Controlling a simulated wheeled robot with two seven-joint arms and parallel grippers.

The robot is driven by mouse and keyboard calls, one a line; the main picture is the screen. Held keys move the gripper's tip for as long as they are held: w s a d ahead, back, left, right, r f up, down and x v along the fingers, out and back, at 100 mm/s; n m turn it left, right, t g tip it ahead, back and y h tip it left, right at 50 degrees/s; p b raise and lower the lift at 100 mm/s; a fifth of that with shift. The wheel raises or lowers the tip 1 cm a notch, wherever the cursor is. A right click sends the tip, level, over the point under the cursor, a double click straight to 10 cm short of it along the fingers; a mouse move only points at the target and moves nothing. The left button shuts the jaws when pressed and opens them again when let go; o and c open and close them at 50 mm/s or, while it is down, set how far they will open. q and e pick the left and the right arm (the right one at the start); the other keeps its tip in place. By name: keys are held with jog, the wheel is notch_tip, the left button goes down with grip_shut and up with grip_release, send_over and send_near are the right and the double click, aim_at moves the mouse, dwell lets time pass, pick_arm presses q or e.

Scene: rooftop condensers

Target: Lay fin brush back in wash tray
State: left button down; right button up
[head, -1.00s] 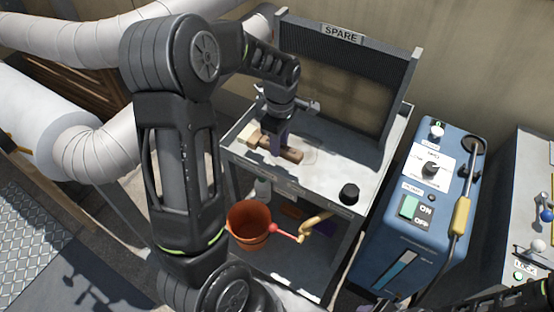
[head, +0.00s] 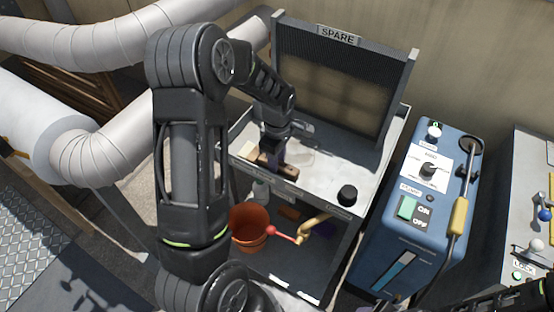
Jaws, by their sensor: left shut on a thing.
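The fin brush has a brown handle (head: 286,169) and a pale block-like end (head: 248,149). It is low over or on the left part of the grey wash tray (head: 372,189), the top of a cart; I cannot tell whether it touches the tray floor. My left gripper (head: 272,160) points down from above and is shut on the brush near its middle, hiding that part.
A framed fin panel marked SPARE (head: 340,80) stands along the tray's back. A black knob-like cap (head: 347,194) sits at the tray's front right. An orange bucket (head: 249,229) is below. A blue control unit (head: 415,220) stands to the right.

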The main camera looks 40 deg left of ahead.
pick_arm(q)
jog(key=shift+f, duration=0.1)
jog(key=c, duration=1.1)
grip_release()
notch_tip(320, 180, up, 12)
